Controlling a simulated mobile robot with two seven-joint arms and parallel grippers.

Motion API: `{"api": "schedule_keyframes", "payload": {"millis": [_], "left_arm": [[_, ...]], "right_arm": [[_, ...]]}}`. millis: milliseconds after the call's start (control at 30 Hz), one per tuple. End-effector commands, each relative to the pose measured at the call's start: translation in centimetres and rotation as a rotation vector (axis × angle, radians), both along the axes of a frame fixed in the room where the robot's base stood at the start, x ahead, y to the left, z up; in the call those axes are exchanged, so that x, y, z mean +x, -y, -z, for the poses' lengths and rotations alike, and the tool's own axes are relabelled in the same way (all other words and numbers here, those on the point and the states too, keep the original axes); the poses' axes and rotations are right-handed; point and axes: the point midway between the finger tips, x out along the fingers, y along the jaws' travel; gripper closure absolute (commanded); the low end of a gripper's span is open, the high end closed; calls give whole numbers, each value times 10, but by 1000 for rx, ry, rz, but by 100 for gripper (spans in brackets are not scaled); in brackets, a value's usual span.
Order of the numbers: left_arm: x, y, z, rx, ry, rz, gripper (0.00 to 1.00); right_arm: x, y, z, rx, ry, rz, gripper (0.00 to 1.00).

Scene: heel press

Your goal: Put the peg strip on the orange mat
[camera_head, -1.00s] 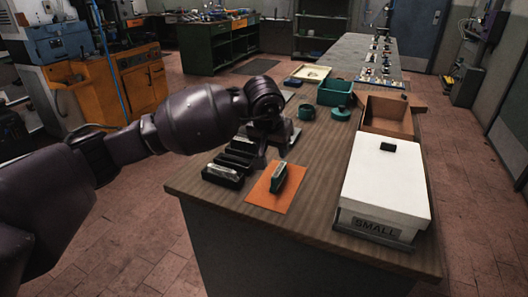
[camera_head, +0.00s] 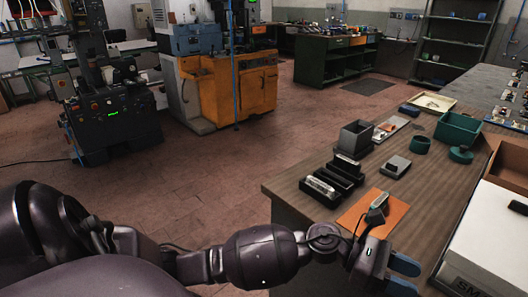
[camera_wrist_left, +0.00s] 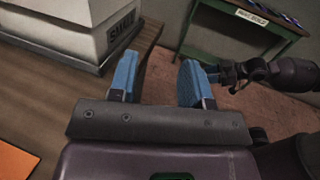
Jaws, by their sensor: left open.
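The orange mat (camera_head: 394,216) lies near the front edge of the wooden table. A long dark strip with a pale top (camera_head: 377,207), which looks like the peg strip, rests on the mat. My left gripper (camera_head: 397,272) is open and empty, in front of the mat and apart from the strip. The left wrist view shows its two blue fingers (camera_wrist_left: 157,82) spread with nothing between them. A corner of the mat (camera_wrist_left: 14,162) shows there at lower left. A dark arm with a bluish tip, apparently my right gripper (camera_wrist_left: 226,76), shows at upper right; its jaws are unclear.
A black slotted holder (camera_head: 338,182) with a similar pale-topped piece stands left of the mat. Behind are a grey box (camera_head: 354,138), a grey block (camera_head: 396,166) and green containers (camera_head: 458,131). A white box (camera_head: 490,246) stands right. Open floor lies left of the table.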

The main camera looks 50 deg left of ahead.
Motion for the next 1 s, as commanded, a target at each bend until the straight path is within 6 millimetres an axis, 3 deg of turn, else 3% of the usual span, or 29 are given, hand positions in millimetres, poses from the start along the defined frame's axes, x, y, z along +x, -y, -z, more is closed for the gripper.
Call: {"api": "schedule_keyframes", "payload": {"millis": [167, 367, 467, 600, 767, 800, 900, 1000], "left_arm": [[-6, -35, 15, -447, -545, -245, 56], [-20, -98, 63, -992, -1135, -496, 56], [-39, -132, 100, -1291, -1406, -614, 56], [-84, -174, 155, -1742, -1732, -757, 56], [-142, -202, 205, -2208, -1963, -866, 56], [-154, -205, 213, 2260, 1962, 866, 56], [-175, -211, 227, 2190, 1819, 807, 56], [-185, -213, 233, 2159, 1755, 778, 56]], "right_arm": [[0, 0, 0, 1, 0, 1, 57], [0, 0, 0, 1, 0, 1, 57], [0, 0, 0, 0, 0, 0, 57], [0, 0, 0, -2, 0, -1, 57], [0, 1, 0, -3, -1, -2, 57], [0, 1, 0, -3, -1, -2, 57], [0, 1, 0, -5, -1, -3, 57], [0, 2, 0, -6, -1, -4, 57]]}}
